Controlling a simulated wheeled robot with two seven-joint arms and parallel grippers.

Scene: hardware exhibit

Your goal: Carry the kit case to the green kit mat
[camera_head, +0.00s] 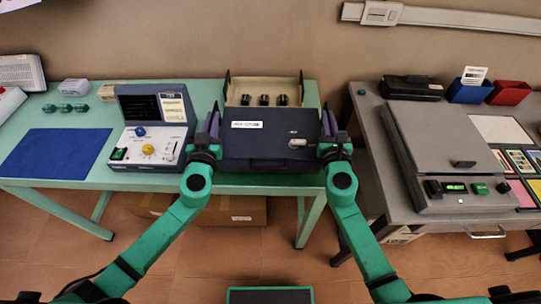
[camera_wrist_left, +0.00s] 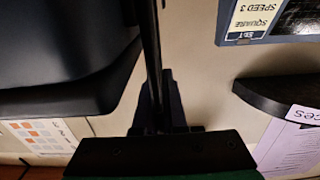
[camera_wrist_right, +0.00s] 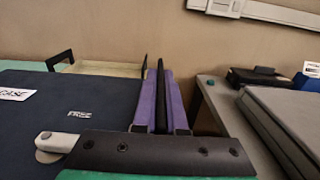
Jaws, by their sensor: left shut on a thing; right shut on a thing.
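The kit case (camera_head: 268,152) is a dark navy box with a white label and a light latch, level in the head view. My left gripper (camera_head: 210,122) is shut at its left side and my right gripper (camera_head: 328,124) at its right side. In the right wrist view, purple strips flank a dark upright bar at the right gripper (camera_wrist_right: 158,100), beside the case (camera_wrist_right: 70,115). The left wrist view is dark around the left gripper (camera_wrist_left: 158,100). The case hides part of the pale green table; whether it touches the table is unclear. I see no green kit mat.
A console (camera_head: 152,128) stands close left of the case. A tray (camera_head: 265,92) with dark knobs is behind it. A blue mat (camera_head: 55,152) lies on the pale green table (camera_head: 95,112). A gap separates the grey bench (camera_head: 385,180), bearing a flat grey machine (camera_head: 440,135).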

